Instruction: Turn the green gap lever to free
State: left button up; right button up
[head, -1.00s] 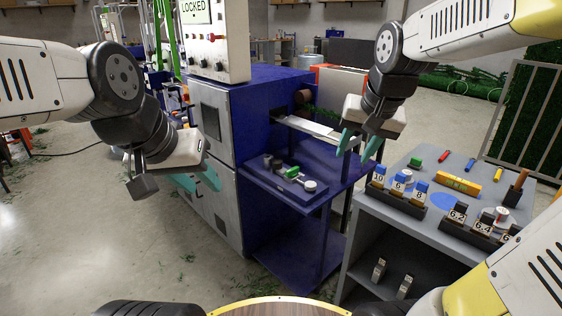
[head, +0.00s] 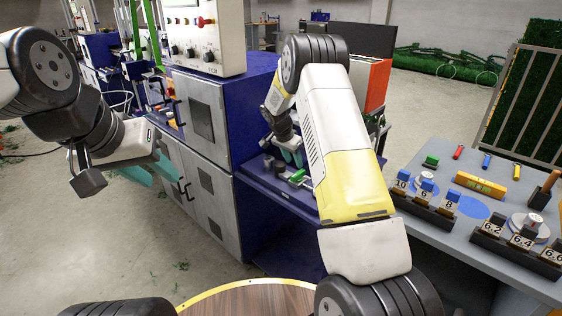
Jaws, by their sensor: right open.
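The green gap lever (head: 297,176) is a small green piece on the dark blue shelf (head: 257,184) of the blue machine. My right arm covers much of that shelf, so the lever's lower parts and its mounting are partly hidden. My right gripper (head: 291,157) points down with its teal fingers apart, just above and behind the lever. I cannot tell whether a finger touches it. My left gripper (head: 155,173) hangs in the air at the left, in front of the machine's grey doors, open and empty.
A grey table (head: 440,235) at the right carries numbered block holders (head: 422,206), a yellow level (head: 480,184) and several small coloured pieces. The blue machine (head: 250,110) with its control box (head: 205,35) stands behind the shelf. The floor at the left is open.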

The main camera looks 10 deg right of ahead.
aim_at(298, 173)
jog(key=x, duration=0.8)
grip_shut()
